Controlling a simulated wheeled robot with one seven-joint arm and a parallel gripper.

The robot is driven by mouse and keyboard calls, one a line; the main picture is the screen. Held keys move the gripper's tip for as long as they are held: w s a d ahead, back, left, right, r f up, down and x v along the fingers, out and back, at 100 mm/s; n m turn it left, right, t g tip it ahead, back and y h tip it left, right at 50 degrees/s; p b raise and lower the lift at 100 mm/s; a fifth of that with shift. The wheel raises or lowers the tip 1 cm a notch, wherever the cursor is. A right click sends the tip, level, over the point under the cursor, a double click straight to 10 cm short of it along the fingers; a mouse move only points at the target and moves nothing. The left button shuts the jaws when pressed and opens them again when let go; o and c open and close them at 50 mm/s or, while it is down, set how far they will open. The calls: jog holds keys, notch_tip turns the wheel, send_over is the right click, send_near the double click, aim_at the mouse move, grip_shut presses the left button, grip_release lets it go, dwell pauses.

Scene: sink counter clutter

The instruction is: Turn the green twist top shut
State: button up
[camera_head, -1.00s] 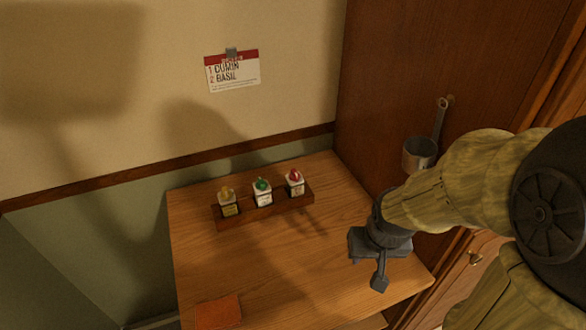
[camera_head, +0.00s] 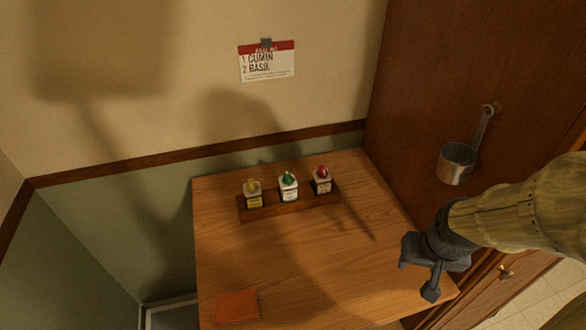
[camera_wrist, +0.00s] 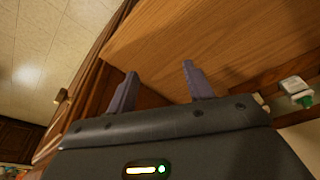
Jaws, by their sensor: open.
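The green twist top (camera_head: 289,178) sits on the middle bottle (camera_head: 289,194) of a row of three in a dark wooden rack (camera_head: 262,208) on the counter. It also shows small at the right edge of the wrist view (camera_wrist: 305,100). I cannot tell from here how far it is turned. My gripper (camera_head: 418,282) is open and empty, near the counter's right front edge, well to the right of the rack. In the wrist view its two fingers (camera_wrist: 158,88) stand apart with nothing between them.
A yellow-topped bottle (camera_head: 253,193) and a red-topped bottle (camera_head: 322,180) flank the green one. An orange cloth (camera_head: 235,306) lies at the front left. A metal cup (camera_head: 458,163) hangs on the right panel. A card (camera_head: 267,62) hangs on the wall. The counter's middle (camera_head: 310,255) is clear.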

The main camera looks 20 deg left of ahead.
aim_at(289, 174)
jog(key=w+a+r+n+g+y+p, duration=0.2)
jog(key=w+a+r+n+p, duration=0.3)
jog(key=w+a+n, duration=0.7)
jog(key=w+a+r+n+g+y+p, duration=0.2)
jog(key=w+a+r+n+p, duration=0.4)
jog(key=w+a+r+n, duration=0.4)
jog(key=w+a+n+g, duration=0.1)
jog(key=w+a+n, duration=0.1)
jog(key=a, duration=0.3)
jog(key=shift+a+p, duration=0.15)
jog(key=shift+p, duration=0.15)
jog(key=shift+f, duration=0.1)
jog(key=p+x, duration=0.5)
jog(key=x, duration=1.2)
jog(key=shift+f+p, duration=0.15)
jog(key=shift+p, duration=0.2)
jog(key=c, duration=1)
